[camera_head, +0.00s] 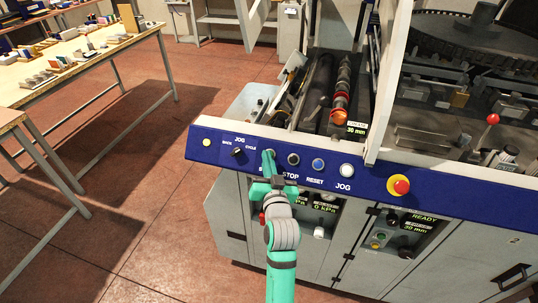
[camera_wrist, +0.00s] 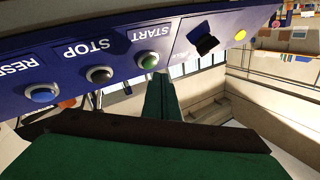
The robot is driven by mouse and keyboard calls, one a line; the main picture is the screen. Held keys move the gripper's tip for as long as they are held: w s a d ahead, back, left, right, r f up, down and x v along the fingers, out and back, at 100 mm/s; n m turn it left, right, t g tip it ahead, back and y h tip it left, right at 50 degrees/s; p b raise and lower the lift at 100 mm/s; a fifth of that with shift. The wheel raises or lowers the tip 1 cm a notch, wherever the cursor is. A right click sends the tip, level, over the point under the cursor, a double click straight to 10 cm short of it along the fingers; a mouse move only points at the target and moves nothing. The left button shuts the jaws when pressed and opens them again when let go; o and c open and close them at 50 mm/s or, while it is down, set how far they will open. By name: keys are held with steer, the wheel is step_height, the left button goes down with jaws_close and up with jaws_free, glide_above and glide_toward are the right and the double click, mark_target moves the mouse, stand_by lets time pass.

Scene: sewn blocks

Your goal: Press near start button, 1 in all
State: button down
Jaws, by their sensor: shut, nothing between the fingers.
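The blue control panel (camera_head: 220,148) runs across the front of the machine. In the wrist view the green start button (camera_wrist: 148,61) sits in a metal ring under the upside-down word START. My gripper (camera_head: 268,163) is shut and empty, its fingers pointing at the panel at the start button's place. In the head view the fingers cover that button. In the wrist view the fingertips of my gripper (camera_wrist: 160,82) are right at the button's lower edge. I cannot tell whether they touch it.
Beside it are the dark stop button (camera_head: 293,159), blue reset button (camera_head: 318,165), white jog button (camera_head: 347,171) and a black selector knob (camera_head: 237,151). A red emergency knob (camera_head: 400,185) is farther right. A worktable (camera_head: 95,62) stands left, with open floor between.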

steer(key=shift+w+f, duration=0.1)
steer(key=shift+w, duration=0.05)
steer(key=shift+w+d+f, duration=0.1)
steer(key=shift+w+f, duration=0.05)
steer(key=shift+w, duration=0.05)
steer(key=shift+w+d+f, duration=0.1)
steer(key=shift+w+f, duration=0.2)
steer(key=shift+w, duration=0.05)
stand_by(1.0)
steer(key=shift+s, duration=0.1)
steer(key=shift+s+a+r, duration=0.2)
steer(key=shift+s+r, duration=0.35)
steer(key=shift+s, duration=0.05)
stand_by(0.4)
steer(key=s+r, duration=0.1)
steer(key=s+a+r, duration=0.1)
steer(key=s+r, duration=0.1)
steer(key=shift+s+a+r, duration=0.1)
steer(key=shift+s, duration=0.2)
stand_by(0.8)
